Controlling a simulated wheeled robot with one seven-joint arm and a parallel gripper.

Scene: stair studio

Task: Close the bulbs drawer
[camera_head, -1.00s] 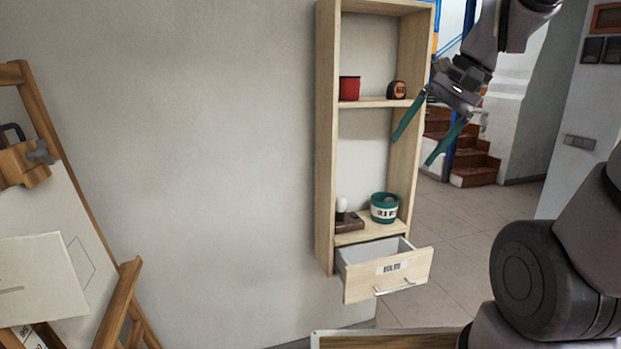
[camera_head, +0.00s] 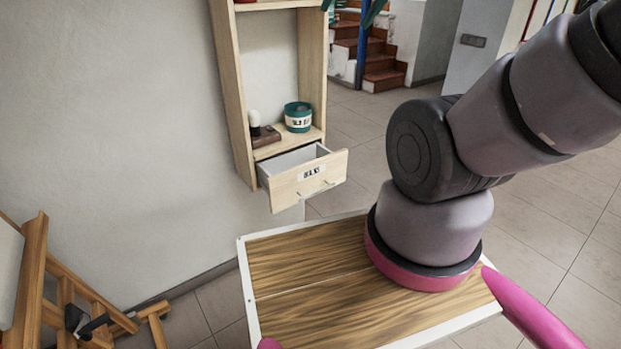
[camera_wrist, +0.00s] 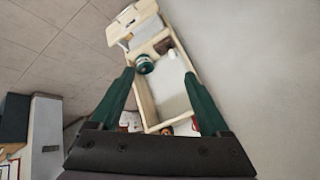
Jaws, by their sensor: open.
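The bulbs drawer (camera_head: 305,182) is pulled open at the bottom of a tall, narrow wooden wall shelf (camera_head: 226,95). It has a pale wood front with a printed label, a thin handle (camera_head: 316,190) and a light grey inside. My gripper shows only as green fingertips at the top edge of the head view. In the wrist view my gripper (camera_wrist: 158,76) is open and empty, its fingers spread across the view of the shelf. There the drawer (camera_wrist: 132,24) lies beyond the fingertips, near the top, apart from them.
A green labelled tin (camera_head: 298,117) and a white bulb on a brown base (camera_head: 265,137) stand on the shelf board just above the drawer. A wooden easel (camera_head: 80,285) stands at lower left. Steps (camera_head: 383,60) rise at the back. Tiled floor (camera_head: 560,230) is clear at right.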

